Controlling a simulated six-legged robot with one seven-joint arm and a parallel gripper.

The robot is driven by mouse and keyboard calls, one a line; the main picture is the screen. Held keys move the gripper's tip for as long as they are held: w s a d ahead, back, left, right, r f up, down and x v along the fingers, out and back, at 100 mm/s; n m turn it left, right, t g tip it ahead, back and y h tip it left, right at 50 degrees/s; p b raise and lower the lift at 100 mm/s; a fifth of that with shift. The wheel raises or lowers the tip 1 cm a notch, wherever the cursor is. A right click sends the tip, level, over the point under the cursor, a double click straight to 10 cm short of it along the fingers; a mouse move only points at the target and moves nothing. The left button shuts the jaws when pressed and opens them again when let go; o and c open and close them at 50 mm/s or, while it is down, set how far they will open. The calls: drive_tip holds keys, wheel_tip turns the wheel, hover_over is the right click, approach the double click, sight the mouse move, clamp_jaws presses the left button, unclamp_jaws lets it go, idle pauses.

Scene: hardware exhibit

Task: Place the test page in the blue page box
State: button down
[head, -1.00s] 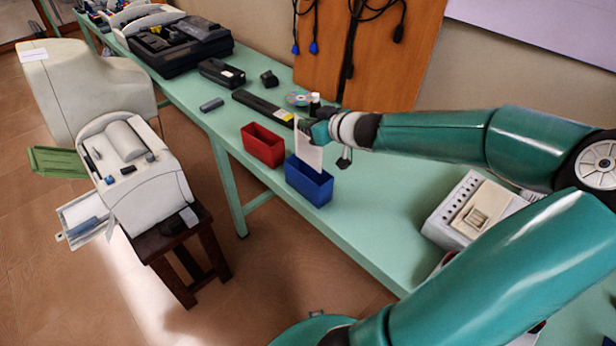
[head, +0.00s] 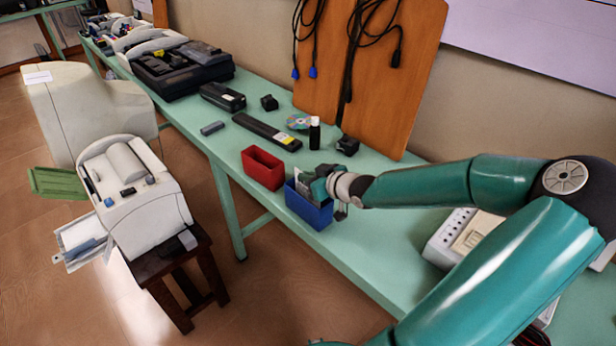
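The blue page box (head: 308,210) stands on the green bench near its front edge, just right of a red box. The white test page (head: 290,190) shows only as a small pale patch at the box's mouth; most of it is hidden inside the box or behind my gripper. My gripper (head: 318,186) is low over the right side of the blue box, at its rim. Its fingers are small and partly covered, so I cannot tell whether they still hold the page.
The red box (head: 263,168) stands close on the left. A black bottle (head: 314,133), a disc (head: 298,122) and a small black block (head: 347,145) stand behind. A white socket unit (head: 462,232) is at right. Bare bench lies between it and the blue box.

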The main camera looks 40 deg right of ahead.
drive_tip(key=c, duration=2)
unclamp_jaws()
drive_tip(key=shift+f, duration=0.1)
drive_tip(key=o, duration=0.3)
drive_tip(key=shift+s+d+r, duration=0.1)
drive_tip(key=shift+s+r, duration=0.1)
drive_tip(key=v, duration=1.1)
drive_tip(key=shift+s+r, duration=0.1)
drive_tip(key=shift+s, duration=0.25)
